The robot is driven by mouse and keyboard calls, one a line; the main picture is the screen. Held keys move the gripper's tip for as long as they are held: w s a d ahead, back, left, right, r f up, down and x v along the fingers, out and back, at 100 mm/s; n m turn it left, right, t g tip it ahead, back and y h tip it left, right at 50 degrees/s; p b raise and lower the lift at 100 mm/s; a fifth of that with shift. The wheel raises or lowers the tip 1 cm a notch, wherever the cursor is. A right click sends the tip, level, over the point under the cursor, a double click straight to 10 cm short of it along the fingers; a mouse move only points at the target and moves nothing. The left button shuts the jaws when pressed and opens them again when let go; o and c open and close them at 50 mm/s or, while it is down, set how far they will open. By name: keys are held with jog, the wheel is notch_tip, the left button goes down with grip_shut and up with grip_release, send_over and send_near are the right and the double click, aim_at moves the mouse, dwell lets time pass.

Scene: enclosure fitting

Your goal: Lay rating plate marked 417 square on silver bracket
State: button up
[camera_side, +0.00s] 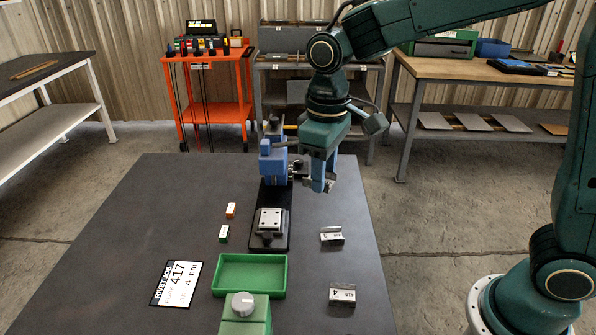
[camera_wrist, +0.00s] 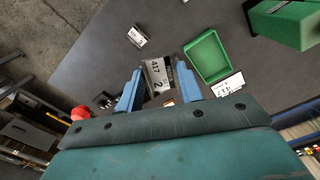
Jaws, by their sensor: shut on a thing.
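My gripper (camera_side: 321,186) hangs above the right part of the table, to the right of the blue fixture. In the wrist view its blue fingers (camera_wrist: 160,80) are shut on a small pale plate (camera_wrist: 158,72), with 417 and a 2 readable on it. In the side view the held plate is mostly hidden by the fingers. The silver bracket (camera_side: 269,221) sits on the black base (camera_side: 282,240), with dark holes in its top face and nothing lying on it. The held plate is apart from the bracket, farther back and to its right.
The blue fixture (camera_side: 273,165) stands behind the bracket. Two marked metal pieces (camera_side: 331,235) (camera_side: 342,293) lie on the right.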

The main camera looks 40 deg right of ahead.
jog(key=w+a+f+m, duration=0.1)
jog(key=w+f+m, duration=0.2)
jog(key=w+m, duration=0.3)
jog(key=w+a+f+m, duration=0.2)
jog(key=w+f+m, duration=0.1)
jog(key=w+m, duration=0.3)
jog(key=shift+w+m, duration=0.15)
jog(key=shift+m, duration=0.35)
jog(key=shift+a+f, duration=0.1)
jog(key=shift+f, duration=0.1)
send_over(270, 220)
jog(key=shift+f, duration=2.7)
jog(key=shift+f, duration=1.65)
jog(key=o, duration=1.1)
notch_tip(270, 220, up, 14)
